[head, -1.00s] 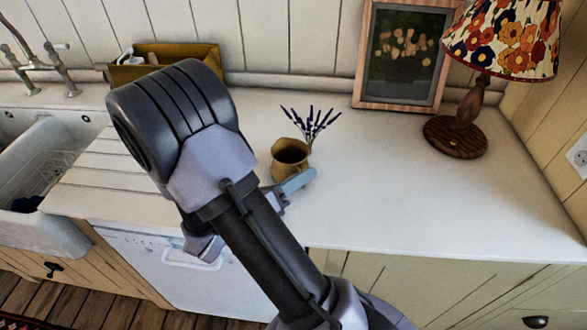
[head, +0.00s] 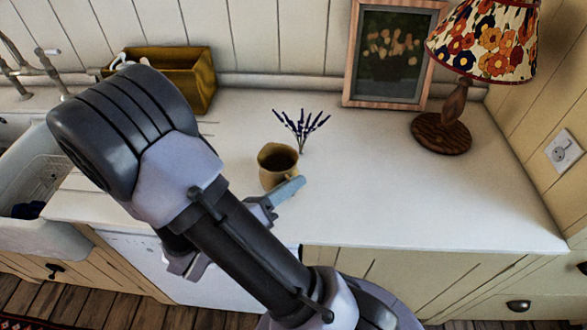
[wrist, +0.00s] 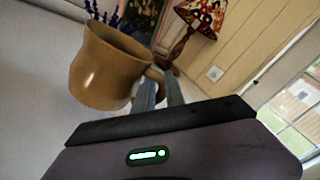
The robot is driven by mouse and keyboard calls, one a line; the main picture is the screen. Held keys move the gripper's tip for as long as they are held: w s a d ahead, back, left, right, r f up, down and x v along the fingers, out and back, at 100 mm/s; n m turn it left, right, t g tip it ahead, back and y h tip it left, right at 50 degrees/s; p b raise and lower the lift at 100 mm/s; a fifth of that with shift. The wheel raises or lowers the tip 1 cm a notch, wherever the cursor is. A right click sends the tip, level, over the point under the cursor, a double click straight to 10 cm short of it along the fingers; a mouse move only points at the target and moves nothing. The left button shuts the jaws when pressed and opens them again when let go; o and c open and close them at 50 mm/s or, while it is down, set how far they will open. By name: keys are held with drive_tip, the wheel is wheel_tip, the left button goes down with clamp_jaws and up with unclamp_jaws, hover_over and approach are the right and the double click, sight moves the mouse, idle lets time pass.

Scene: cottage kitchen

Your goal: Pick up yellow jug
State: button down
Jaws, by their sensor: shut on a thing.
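The yellow jug (head: 277,168) is a small, round, mustard-coloured pot with a dark open mouth, at the middle of the white counter. In the wrist view the jug (wrist: 103,78) shows large at upper left, its handle toward my fingers. My gripper (head: 288,190) is at the jug's near right side. In the wrist view my gripper (wrist: 158,92) is shut on the jug's handle, with a finger on either side. My arm covers part of the counter in front. I cannot tell whether the jug's base touches the counter.
Purple lavender sprigs (head: 301,130) stand just behind the jug. A floral lamp (head: 441,134) and a framed picture (head: 392,55) are at the back right. A mustard box (head: 190,75) is at the back left, near the sink (head: 40,225). The counter's right side is clear.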

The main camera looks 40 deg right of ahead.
drive_tip(key=s+a+r+p, duration=0.1)
drive_tip(key=s+a+p, duration=0.1)
drive_tip(key=s+a, duration=0.4)
drive_tip(key=a, duration=0.2)
drive_tip(key=shift+s+a+p, duration=0.2)
drive_tip(key=shift+a+p, duration=0.1)
drive_tip(key=shift+p, duration=0.1)
idle(2.7)
